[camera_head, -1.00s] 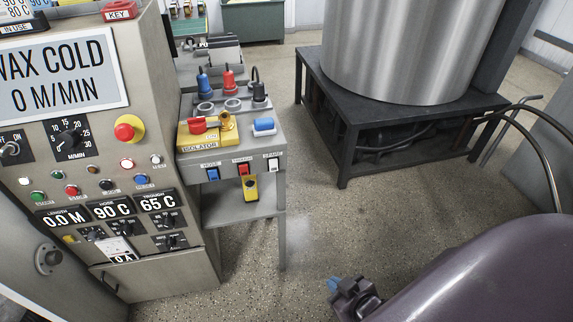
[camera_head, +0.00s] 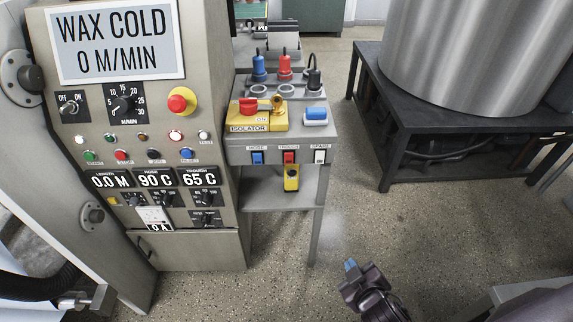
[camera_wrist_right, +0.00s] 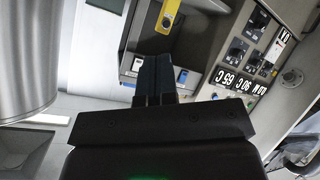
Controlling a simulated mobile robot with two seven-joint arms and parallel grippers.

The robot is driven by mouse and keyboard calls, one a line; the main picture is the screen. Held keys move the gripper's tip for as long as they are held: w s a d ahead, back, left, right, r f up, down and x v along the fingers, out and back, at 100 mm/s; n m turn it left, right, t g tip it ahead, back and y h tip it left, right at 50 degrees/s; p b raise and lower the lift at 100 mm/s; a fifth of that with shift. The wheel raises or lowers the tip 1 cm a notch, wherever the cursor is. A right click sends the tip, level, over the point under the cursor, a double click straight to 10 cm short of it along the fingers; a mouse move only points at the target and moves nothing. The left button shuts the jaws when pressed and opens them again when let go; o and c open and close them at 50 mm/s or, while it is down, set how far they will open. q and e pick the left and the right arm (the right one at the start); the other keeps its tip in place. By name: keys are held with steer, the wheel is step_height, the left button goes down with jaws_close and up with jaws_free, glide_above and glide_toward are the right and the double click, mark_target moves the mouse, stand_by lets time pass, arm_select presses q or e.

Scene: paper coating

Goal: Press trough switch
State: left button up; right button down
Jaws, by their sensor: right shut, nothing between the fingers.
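The red rocker switch under the middle label, which seems to read TROUGH (camera_head: 289,157), is on the front of the grey switch box (camera_head: 238,152). A blue HOSE switch (camera_head: 257,158) is left of it and a white SPARE switch (camera_head: 320,157) is right of it. My right gripper (camera_head: 350,266) is shut and empty, below and to the right of the switches, apart from them. In the right wrist view its closed fingers (camera_wrist_right: 155,62) point toward the grey box and partly cover it; I cannot make out the red switch there. My left gripper is not in view.
A yellow pendant (camera_head: 291,180) hangs just below the switches. The yellow isolator (camera_head: 279,118) and a blue-and-white part (camera_head: 316,114) are on top of the box. The control cabinet (camera_head: 220,215) stands left, a steel tank on a dark stand (camera_head: 395,165) right. Floor between is clear.

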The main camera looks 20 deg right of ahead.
mark_target(287, 157)
arm_select(q)
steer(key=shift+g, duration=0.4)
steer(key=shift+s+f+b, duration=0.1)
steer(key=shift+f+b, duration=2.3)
steer(key=shift+b, duration=0.2)
arm_select(e)
steer(key=w+a+r+n+t+h, duration=0.1)
steer(key=w+a+r+n+t, duration=0.2)
steer(key=w+a+n, duration=0.2)
steer(key=w+a+r+n+t+h, duration=0.2)
steer(key=w+a+r+n+t, duration=0.1)
steer(key=w, duration=0.9)
steer(key=shift+a+r+n+t, duration=0.15)
steer(key=shift+a+n+t, duration=0.15)
steer(key=shift+a+n, duration=0.65)
steer(key=x, duration=1.3)
steer(key=shift+r+p, duration=0.1)
steer(key=shift+p, duration=0.3)
steer(key=shift+w+d, duration=0.2)
steer(key=shift+w, duration=0.15)
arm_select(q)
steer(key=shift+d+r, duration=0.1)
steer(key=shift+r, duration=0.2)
arm_select(e)
steer(key=shift+w, duration=0.1)
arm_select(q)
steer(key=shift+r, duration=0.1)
